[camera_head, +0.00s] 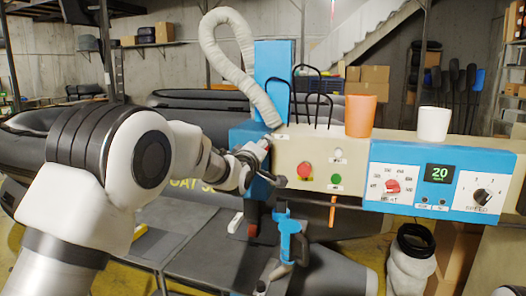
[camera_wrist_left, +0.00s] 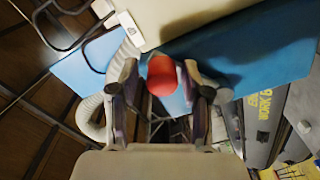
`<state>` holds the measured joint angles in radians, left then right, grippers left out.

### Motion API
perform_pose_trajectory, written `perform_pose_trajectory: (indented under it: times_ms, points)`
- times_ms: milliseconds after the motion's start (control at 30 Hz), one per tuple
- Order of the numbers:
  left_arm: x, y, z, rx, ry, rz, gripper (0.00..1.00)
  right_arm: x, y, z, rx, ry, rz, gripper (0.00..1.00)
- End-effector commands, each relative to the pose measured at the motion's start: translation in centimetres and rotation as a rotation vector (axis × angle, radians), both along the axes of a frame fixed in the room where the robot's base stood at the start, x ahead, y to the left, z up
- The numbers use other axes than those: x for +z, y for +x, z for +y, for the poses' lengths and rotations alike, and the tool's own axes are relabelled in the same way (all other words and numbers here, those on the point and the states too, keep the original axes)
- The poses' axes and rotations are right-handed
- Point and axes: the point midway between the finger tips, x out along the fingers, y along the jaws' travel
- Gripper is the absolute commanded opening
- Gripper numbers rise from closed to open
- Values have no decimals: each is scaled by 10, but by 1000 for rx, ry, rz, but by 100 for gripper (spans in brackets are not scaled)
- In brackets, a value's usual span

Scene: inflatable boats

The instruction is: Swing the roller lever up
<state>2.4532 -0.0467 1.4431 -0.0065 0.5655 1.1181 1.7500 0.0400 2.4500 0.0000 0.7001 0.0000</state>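A red ball knob (camera_wrist_left: 162,76), which looks like the end of the roller lever, shows between the fingers of my left gripper (camera_wrist_left: 162,92) in the left wrist view. The fingers are apart, one on each side of the knob, with a narrow gap visible on both sides. In the head view my left gripper (camera_head: 262,165) is at the left end of the welding machine (camera_head: 330,150), by its blue housing. My gripper hides the knob and most of the lever there. A red roller-like part (camera_head: 252,219) hangs below the housing. My right gripper is not in view.
The blue control panel (camera_head: 440,182) has dials and a display reading 20. An orange cup (camera_head: 360,115) and a white cup (camera_head: 433,123) stand on the machine. A ribbed hose (camera_head: 228,65) loops above it. Grey inflatable boats (camera_head: 40,122) lie behind my left arm.

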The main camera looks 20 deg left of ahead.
Motion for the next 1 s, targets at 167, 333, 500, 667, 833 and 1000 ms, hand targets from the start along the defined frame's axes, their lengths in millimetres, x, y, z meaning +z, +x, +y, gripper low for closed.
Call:
perform_pose_trajectory:
  times_ms: [167,333,500,667,833,1000]
  points:
    - [-1,0,0,-1,1,3,55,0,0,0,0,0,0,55]
    - [-1,-3,0,-1,2,3,55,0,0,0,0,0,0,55]
    - [-1,-31,1,0,2,4,55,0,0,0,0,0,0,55]
    - [-1,-74,3,1,1,3,55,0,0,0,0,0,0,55]
    - [-1,-109,5,0,0,2,55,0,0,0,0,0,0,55]
    - [-2,-120,5,0,0,2,55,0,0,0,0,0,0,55]
